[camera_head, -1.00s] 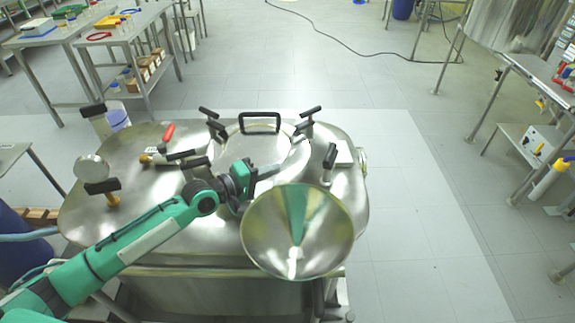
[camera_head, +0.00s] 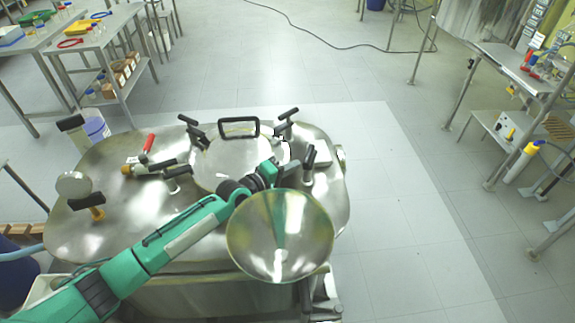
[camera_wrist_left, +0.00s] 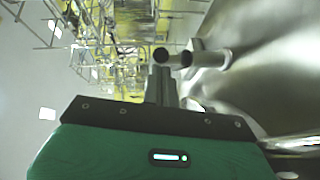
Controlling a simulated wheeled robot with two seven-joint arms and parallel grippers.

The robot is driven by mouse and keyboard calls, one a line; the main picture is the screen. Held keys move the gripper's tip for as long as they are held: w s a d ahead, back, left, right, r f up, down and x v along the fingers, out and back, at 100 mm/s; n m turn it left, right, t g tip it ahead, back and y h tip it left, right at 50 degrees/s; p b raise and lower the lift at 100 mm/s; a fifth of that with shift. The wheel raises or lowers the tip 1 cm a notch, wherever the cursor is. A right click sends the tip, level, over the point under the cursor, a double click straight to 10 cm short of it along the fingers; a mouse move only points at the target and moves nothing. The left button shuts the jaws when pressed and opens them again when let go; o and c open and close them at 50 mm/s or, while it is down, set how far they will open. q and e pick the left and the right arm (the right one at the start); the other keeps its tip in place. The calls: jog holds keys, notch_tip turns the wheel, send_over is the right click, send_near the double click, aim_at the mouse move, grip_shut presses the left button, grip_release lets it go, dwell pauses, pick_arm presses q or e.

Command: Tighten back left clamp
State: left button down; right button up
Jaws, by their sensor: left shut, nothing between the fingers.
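The back left clamp (camera_head: 193,132), with black grips, stands on the steel lid's rim, left of the hatch handle. My left gripper (camera_head: 284,167) is well to its right, over the right side of the round hatch. It is shut and empty, close to the front right clamp (camera_head: 308,163). In the left wrist view the shut fingers (camera_wrist_left: 160,88) point at the round ends of a metal-and-black fitting (camera_wrist_left: 172,58); I cannot tell whether they touch it. My right gripper is not in view.
A black hatch handle (camera_head: 239,127), a back right clamp (camera_head: 284,124) and a front left clamp (camera_head: 172,174) surround the hatch. A red-handled valve (camera_head: 148,145) stands further left.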

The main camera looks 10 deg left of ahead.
pick_arm(q)
jog(key=shift+s+d, duration=0.3)
jog(key=shift+d, duration=0.1)
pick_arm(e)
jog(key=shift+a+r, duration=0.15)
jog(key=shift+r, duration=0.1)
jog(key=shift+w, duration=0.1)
